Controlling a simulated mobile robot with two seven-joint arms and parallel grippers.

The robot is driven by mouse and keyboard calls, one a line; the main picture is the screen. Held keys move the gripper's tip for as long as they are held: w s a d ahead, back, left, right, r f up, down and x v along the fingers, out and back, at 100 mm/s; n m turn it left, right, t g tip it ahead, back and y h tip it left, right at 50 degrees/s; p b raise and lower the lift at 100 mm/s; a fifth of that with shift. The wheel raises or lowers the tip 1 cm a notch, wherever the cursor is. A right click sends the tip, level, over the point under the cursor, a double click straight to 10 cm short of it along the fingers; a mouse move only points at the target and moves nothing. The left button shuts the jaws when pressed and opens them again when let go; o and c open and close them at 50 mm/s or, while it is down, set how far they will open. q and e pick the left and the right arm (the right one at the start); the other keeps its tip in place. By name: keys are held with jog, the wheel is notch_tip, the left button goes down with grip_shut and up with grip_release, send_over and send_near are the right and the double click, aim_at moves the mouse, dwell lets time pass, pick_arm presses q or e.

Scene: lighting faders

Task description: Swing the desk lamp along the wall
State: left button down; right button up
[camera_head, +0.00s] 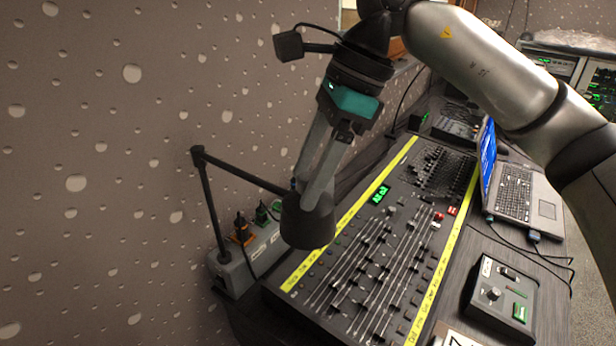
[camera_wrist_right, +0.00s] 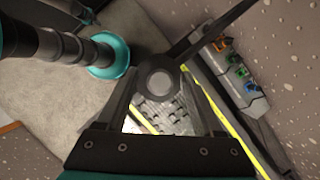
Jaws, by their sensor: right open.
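The desk lamp is black, with a jointed arm (camera_head: 208,195) that rises near the wall and bends right and down to a dark cylindrical head (camera_head: 308,228). The head hangs over the near left part of the mixing desk. In the right wrist view the round lamp head (camera_wrist_right: 157,84) sits between my fingers, its arm running to the upper right. My right gripper (camera_head: 307,192) points down at the head from above, its open fingers on either side of it. I cannot tell whether they touch it. My left gripper is not in view.
The fader desk (camera_head: 345,290) with yellow strips lies under the lamp. A grey socket box (camera_head: 243,268) with plugs stands between it and the speckled wall (camera_head: 90,120). An open laptop (camera_head: 515,190) and a small control box (camera_head: 500,298) stand to the right.

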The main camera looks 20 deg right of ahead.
jog(key=shift+a+f, duration=0.15)
jog(key=shift+f, duration=0.1)
grip_shut()
dwell(0.5)
dwell(0.9)
